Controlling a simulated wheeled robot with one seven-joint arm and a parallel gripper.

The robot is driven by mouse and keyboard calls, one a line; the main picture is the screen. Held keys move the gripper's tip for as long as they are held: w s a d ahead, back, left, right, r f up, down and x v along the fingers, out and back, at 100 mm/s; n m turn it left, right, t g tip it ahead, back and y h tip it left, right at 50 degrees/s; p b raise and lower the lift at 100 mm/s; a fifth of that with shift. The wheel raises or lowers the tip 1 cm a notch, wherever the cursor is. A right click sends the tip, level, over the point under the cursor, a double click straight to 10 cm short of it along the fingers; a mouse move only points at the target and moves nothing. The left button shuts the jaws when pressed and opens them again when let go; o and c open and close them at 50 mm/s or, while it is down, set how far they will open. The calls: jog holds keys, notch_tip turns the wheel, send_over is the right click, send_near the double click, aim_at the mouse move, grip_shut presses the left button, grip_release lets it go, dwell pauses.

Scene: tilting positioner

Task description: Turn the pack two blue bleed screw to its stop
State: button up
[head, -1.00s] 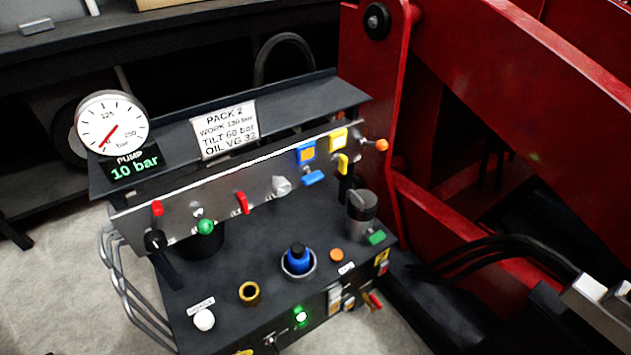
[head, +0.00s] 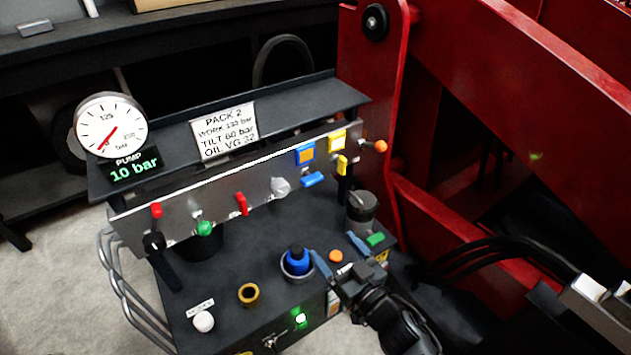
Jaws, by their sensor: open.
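The pack two unit carries the label PACK 2 (head: 225,131) on its upper shelf. A blue knob (head: 298,260) with a dark top stands in a grey ring on the unit's top plate. A blue lever-like piece (head: 312,180) sits on the upright panel below a blue and orange square. I cannot tell from the picture which blue part is the bleed screw. My gripper (head: 340,250) is open over the plate's front right, its blue-tipped fingers apart with nothing held. Its left finger is close to the right of the blue knob; I cannot tell if they touch.
A gauge (head: 111,125) above a 10 bar display stands at left. Red and green handles, a brass ring (head: 249,295), a white knob (head: 204,321), an orange button (head: 336,256) and a dark cylinder (head: 361,212) crowd the unit. A red frame (head: 480,90) bounds the right.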

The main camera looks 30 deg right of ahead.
send_near(315, 181)
jog(key=w, duration=0.2)
jog(key=shift+n, duration=0.4)
jog(key=shift+w+d+b, duration=0.1)
jog(key=shift+w+b, duration=1.35)
jog(key=shift+w, duration=2.4)
jog(key=c, duration=1)
jog(key=shift+o, duration=0.2)
